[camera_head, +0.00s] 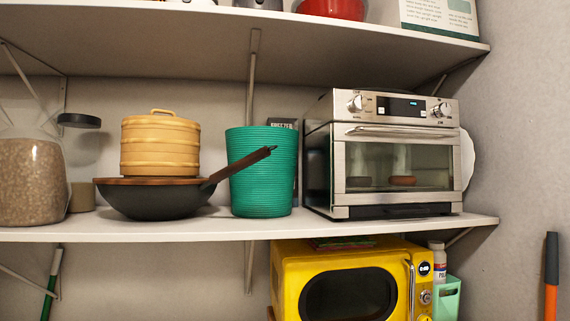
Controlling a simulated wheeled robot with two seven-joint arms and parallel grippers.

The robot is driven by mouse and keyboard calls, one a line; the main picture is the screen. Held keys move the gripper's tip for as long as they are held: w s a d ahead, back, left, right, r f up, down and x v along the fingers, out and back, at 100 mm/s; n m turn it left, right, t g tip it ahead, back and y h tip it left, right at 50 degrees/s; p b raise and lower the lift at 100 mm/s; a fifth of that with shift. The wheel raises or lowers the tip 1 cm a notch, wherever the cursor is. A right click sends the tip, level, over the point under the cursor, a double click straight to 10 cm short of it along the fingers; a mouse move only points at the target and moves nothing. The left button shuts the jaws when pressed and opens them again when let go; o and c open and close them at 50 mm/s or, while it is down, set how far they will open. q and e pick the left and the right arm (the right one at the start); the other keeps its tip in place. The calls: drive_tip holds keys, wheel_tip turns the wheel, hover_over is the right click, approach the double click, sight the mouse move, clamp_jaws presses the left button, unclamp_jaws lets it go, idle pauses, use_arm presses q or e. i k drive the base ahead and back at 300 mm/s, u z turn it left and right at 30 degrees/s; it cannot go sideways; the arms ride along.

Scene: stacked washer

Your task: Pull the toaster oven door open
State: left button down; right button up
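A silver toaster oven (385,155) stands on the right end of the middle shelf. Its door (397,167) is shut, with a dark glass window and a horizontal bar handle (402,132) along the top edge. Behind the glass a brown item (403,181) and a paler one show dimly. Two knobs and a lit display sit on the panel above the handle. Neither of my grippers shows in the head view.
The middle shelf (150,229) also holds a green ribbed bin (262,185), a wok (160,199) with a bamboo steamer (160,144), and a jar (32,180). The wok's handle crosses the bin. A yellow microwave (345,285) is below. An upper shelf (200,35) hangs above the oven.

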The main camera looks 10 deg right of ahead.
sight(343, 133)
drive_tip(key=u, duration=0.7)
drive_tip(key=k, duration=1.25)
drive_tip(key=z, duration=1.15)
drive_tip(key=i, duration=1.7)
